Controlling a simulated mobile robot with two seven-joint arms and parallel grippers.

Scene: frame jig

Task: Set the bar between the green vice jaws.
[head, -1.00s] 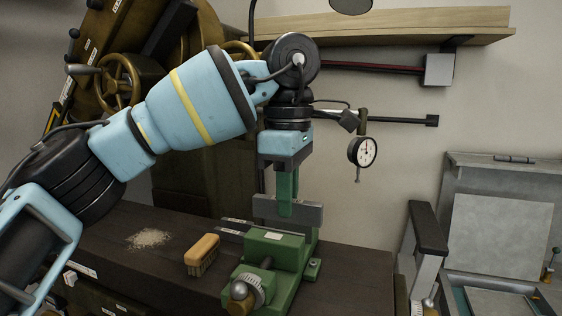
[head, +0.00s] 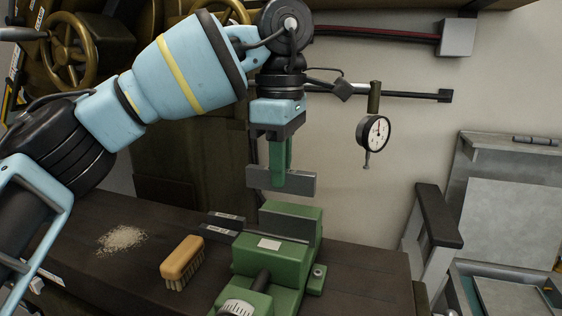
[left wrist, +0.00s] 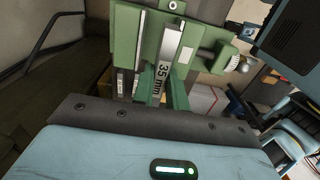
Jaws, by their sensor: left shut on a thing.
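The grey bar (head: 302,184) hangs level in my left gripper (head: 280,176), whose green fingers point down and are shut on it. The green vice (head: 258,262) stands on the bench just below. The bar appears clear above the jaws, with wall showing around it; its exact depth over the gap is hard to tell. In the left wrist view the bar (left wrist: 172,45) shows its "35 mm" label near the gripper fingers (left wrist: 158,82), with the vice (left wrist: 125,42) beyond. My right gripper is not in view.
Labelled grey bars (head: 222,222) lie on the bench (head: 350,265) behind and left of the vice. A wooden brush (head: 183,258) and a pile of shavings (head: 122,239) are farther left. A dial gauge (head: 374,132) hangs right of the gripper.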

